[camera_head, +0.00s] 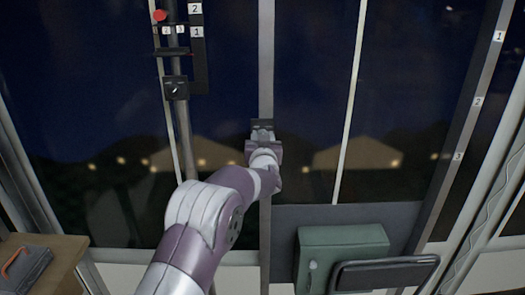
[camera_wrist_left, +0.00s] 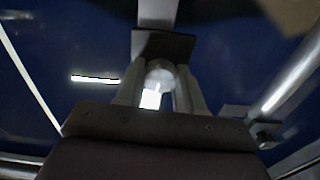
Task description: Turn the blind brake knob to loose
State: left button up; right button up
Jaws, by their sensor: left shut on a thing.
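My left gripper (camera_head: 262,142) is at a dark plate (camera_head: 262,125) on the vertical grey bar in the middle of the head view. In the left wrist view its two fingers (camera_wrist_left: 158,95) are shut on a round pale knob (camera_wrist_left: 160,73). A black plate (camera_wrist_left: 165,45) sits directly behind the knob. A small bright white patch shows between the fingers below the knob. The fingers hide the knob's sides, and I cannot read its setting. My right gripper is not in view.
A black box with a small white pointer (camera_head: 175,88) is on the left pole, below a red button (camera_head: 159,15). Numbered tags mark the left strip and the right rail (camera_head: 478,100). A green box (camera_head: 340,250) stands low right, with a dark flat panel (camera_head: 385,272) before it.

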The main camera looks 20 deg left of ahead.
pick_arm(q)
jog(key=shift+f+n+b, duration=0.2)
jog(key=shift+n+b, duration=3.75)
jog(key=shift+n, duration=1.25)
jog(key=o, duration=1)
jog(key=shift+s+r, duration=0.1)
jog(key=shift+o, duration=0.2)
jog(key=shift+r+n, duration=0.1)
jog(key=shift+n, duration=0.2)
